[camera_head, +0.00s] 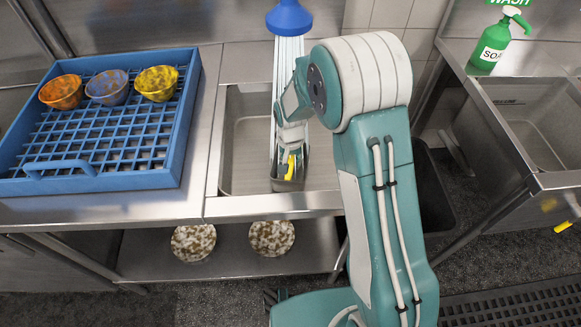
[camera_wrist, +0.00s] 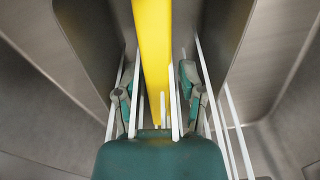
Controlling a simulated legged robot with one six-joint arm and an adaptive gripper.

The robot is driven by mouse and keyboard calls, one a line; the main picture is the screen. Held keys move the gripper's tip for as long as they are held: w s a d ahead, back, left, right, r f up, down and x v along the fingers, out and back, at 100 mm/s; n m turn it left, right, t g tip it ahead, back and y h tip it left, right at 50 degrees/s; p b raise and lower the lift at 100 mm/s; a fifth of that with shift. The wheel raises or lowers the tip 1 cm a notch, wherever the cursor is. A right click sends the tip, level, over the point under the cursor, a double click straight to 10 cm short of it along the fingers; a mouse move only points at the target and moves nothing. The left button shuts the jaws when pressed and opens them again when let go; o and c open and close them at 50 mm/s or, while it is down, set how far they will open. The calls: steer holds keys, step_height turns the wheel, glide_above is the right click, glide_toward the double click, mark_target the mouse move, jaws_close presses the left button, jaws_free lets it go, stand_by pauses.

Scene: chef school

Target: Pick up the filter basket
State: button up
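The filter basket (camera_head: 289,183) appears to be the small grey metal container standing in the sink, with a yellow handle (camera_head: 291,163). My gripper (camera_head: 292,136) points down into the sink just above it; its fingers are hard to make out in the head view. In the wrist view the yellow handle (camera_wrist: 153,50) runs between the two fingers of my gripper (camera_wrist: 160,72). The fingers stand apart, with a visible gap on the right side of the handle. Grey walls (camera_wrist: 225,45) flank it.
A blue spray head (camera_head: 289,18) hangs above the sink (camera_head: 240,178); white streams fall from it past my gripper. A blue rack (camera_head: 95,185) with three bowls stands left. A green soap bottle (camera_head: 490,48) stands right, by a second sink (camera_head: 530,120).

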mark_target(291, 159)
jaws_close()
step_height(291, 159, up, 9)
steer(key=shift+r, duration=0.2)
steer(key=w+d+r, duration=0.6)
steer(key=w+d, duration=0.2)
steer(key=d, duration=0.3)
steer(key=shift+w+d+r+m, duration=0.15)
steer(key=shift+w+d+m, duration=0.05)
steer(key=shift+w+m, duration=0.2)
